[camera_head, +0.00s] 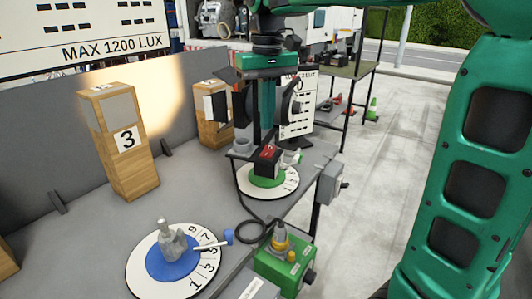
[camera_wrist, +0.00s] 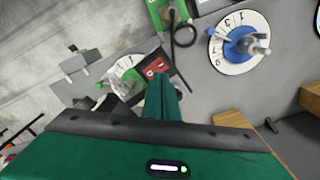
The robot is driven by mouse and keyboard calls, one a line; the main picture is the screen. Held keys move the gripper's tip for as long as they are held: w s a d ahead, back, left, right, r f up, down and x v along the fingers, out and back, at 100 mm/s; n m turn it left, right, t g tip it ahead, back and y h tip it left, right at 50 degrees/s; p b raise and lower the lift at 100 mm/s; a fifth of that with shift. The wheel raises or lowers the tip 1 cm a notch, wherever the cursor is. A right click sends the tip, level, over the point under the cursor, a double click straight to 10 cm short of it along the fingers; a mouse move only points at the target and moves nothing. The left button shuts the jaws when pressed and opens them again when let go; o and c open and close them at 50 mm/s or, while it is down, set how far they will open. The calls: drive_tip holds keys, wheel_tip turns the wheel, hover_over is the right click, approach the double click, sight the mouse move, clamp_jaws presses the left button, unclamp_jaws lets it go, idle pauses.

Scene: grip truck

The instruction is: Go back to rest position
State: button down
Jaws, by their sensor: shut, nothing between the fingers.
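My gripper (camera_head: 264,135) hangs from the arm at the top middle of the head view and points down. Its two green fingers are together and hold nothing. The fingertips appear in front of or above the green dial (camera_head: 265,181) with the red and black block; I cannot tell the exact height. In the wrist view the shut fingers (camera_wrist: 163,88) stand in the middle, with the red and black part (camera_wrist: 154,68) just beyond them. My green arm fills the right side of the head view.
A blue dial (camera_head: 140,272) with a grey valve sits on the grey bench at the front. A wooden block marked 3 (camera_head: 120,140) stands at left, another (camera_head: 214,128) behind. A green box (camera_head: 285,268) with a yellow knob is at the bench edge. Open pavement lies to the right.

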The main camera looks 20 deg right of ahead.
idle(0.3)
drive_tip(key=s+d+f+m, duration=0.4)
drive_tip(key=s+d+f, duration=0.4)
drive_tip(key=s+d, duration=0.45)
drive_tip(key=s+d+f+m, duration=0.1)
drive_tip(key=s+d+f, duration=0.1)
drive_tip(key=s+f, duration=0.3)
drive_tip(key=s+d+f+m, duration=0.2)
drive_tip(key=s+f, duration=0.2)
drive_tip(key=s, duration=0.6)
drive_tip(key=shift+d+f, duration=0.3)
drive_tip(key=shift+f, duration=0.1)
drive_tip(key=shift+w, duration=0.1)
drive_tip(key=shift+w+f, duration=0.2)
drive_tip(key=shift+w, duration=0.4)
